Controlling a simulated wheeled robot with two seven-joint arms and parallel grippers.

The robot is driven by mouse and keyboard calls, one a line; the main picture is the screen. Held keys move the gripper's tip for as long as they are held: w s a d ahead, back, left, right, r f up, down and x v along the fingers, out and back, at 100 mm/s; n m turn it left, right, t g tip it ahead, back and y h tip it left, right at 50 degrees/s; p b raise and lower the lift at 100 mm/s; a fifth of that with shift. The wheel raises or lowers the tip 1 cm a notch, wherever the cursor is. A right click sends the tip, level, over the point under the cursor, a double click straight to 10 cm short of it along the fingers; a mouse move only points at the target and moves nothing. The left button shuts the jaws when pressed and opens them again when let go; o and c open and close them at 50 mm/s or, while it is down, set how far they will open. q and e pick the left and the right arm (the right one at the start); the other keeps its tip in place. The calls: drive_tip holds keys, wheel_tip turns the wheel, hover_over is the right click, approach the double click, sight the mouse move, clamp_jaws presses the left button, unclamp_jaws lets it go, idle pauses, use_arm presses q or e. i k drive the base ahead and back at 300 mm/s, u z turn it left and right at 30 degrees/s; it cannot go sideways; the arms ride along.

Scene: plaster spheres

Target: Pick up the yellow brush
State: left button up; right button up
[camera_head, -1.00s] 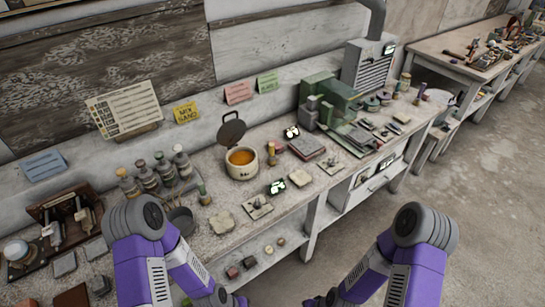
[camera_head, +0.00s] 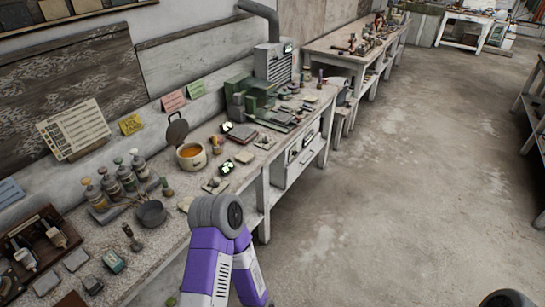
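Other small upright items (camera_head: 307,76) stand at the bench's far end, some perhaps yellow. My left arm comes up from the bottom edge in front of the bench. Only a piece of my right arm shows at the bottom right. Neither gripper is in view.
A pot with orange content (camera_head: 191,157), a dark bowl (camera_head: 151,213), several bottles (camera_head: 125,178) and a green machine (camera_head: 258,98) stand on the bench. Another bench (camera_head: 345,45) stands beyond. The concrete floor (camera_head: 400,180) to the right is clear.

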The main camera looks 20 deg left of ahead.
sight(216, 146)
drive_tip(key=z, duration=0.45)
drive_tip(key=i, duration=1.9)
drive_tip(key=u, duration=1.95)
drive_tip(key=i, duration=0.75)
drive_tip(key=u, duration=0.65)
